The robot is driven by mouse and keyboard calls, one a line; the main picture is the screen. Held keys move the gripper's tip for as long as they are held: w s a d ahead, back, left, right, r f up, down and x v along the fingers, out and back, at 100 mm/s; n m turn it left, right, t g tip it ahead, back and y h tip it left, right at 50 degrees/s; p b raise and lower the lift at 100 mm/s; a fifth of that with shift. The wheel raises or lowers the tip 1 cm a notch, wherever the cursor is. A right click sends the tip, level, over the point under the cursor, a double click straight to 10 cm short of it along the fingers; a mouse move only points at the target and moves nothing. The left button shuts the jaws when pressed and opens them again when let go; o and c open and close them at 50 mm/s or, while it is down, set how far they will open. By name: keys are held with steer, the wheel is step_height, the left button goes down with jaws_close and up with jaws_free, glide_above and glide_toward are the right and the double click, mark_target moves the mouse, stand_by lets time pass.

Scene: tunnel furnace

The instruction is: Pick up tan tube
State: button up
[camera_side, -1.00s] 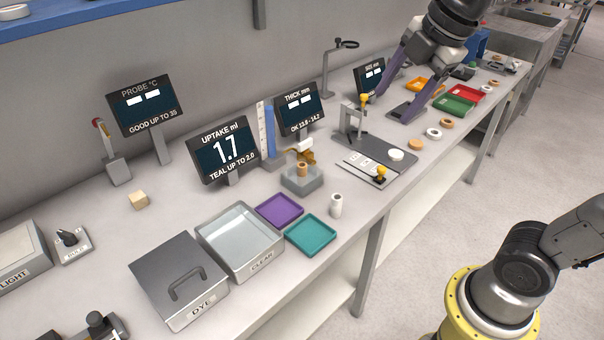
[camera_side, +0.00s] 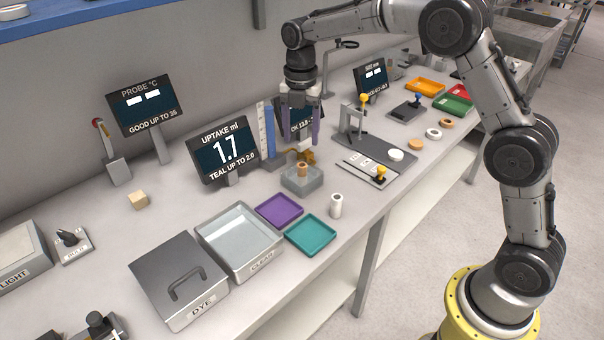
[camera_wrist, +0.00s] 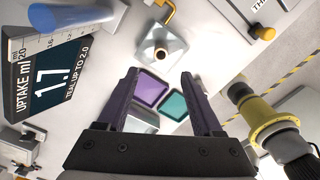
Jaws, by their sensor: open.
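The tan tube (camera_side: 302,169) stands upright in a small grey square basin (camera_side: 299,187) below the uptake and thickness displays. In the wrist view I look down on the tube's dark open top (camera_wrist: 161,53), inside the basin (camera_wrist: 148,44). My gripper (camera_side: 301,140) is open and empty, its purple fingers pointing down above the tube and not touching it. In the wrist view the tube shows beyond my fingertips (camera_wrist: 159,75), between their lines.
A bent orange-yellow fitting (camera_side: 307,155) is close behind the tube. The uptake display (camera_side: 226,149) stands left, with a blue column (camera_side: 268,130) beside it.

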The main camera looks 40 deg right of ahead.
mark_target(302, 170)
steer(key=f, duration=1.1)
steer(key=shift+d+f, duration=0.2)
steer(key=shift+f, duration=0.15)
jaws_close()
